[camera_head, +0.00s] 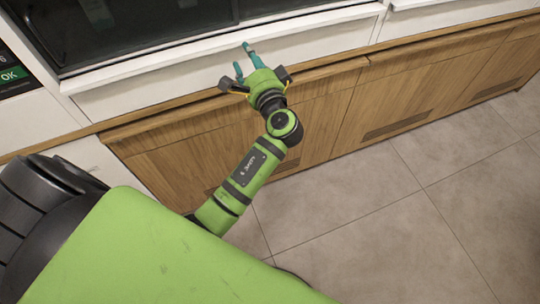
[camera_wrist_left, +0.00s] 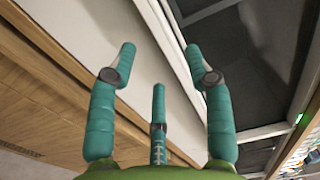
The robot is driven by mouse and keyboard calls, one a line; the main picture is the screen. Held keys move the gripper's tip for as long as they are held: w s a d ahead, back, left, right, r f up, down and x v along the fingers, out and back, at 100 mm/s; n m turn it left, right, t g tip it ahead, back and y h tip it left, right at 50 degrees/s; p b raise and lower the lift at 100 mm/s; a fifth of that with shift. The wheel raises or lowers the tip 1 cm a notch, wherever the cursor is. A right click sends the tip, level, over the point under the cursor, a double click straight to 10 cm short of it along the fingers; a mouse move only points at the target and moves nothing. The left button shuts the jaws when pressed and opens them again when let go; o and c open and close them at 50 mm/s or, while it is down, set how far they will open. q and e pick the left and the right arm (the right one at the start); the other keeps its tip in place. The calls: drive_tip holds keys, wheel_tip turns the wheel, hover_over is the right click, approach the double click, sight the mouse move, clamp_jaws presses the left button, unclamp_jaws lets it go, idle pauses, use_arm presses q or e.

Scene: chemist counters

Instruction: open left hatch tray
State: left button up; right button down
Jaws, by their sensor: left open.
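The left hatch has a dark glass pane (camera_head: 130,22) with a white frame. Below it is a white tray front (camera_head: 150,92) with a projecting upper ledge (camera_head: 190,52); I see no gap that shows it pulled out. My left gripper (camera_head: 243,60) has teal fingers and is open and empty in front of the white front, near its ledge. In the left wrist view the spread fingers (camera_wrist_left: 160,62) point at the white front (camera_wrist_left: 95,35), with the dark pane (camera_wrist_left: 255,75) to the right. Whether a fingertip touches the ledge cannot be told. My right gripper is out of view.
Wooden cabinets (camera_head: 350,110) run below the white fronts, with a protruding wooden edge. Another white front (camera_head: 440,20) lies to the right. A panel with a green OK label (camera_head: 12,75) is at the far left. The tiled floor (camera_head: 400,210) is clear.

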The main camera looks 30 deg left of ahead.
use_arm(q)
drive_tip(key=s+d+f+m+g+h, duration=0.1)
drive_tip(key=d+f+h, duration=0.1)
drive_tip(key=f, duration=0.8)
drive_tip(key=s+d+f+m+h, duration=0.1)
drive_tip(key=s+d+f+h, duration=0.1)
drive_tip(key=f, duration=0.8)
drive_tip(key=s+d+f+g+h, duration=0.1)
drive_tip(key=d+f+h, duration=0.3)
drive_tip(key=f, duration=0.6)
drive_tip(key=shift+s+d+f+m+g+b, duration=0.3)
drive_tip(key=shift+s+d+f+m+b, duration=0.1)
drive_tip(key=shift+s, duration=0.15)
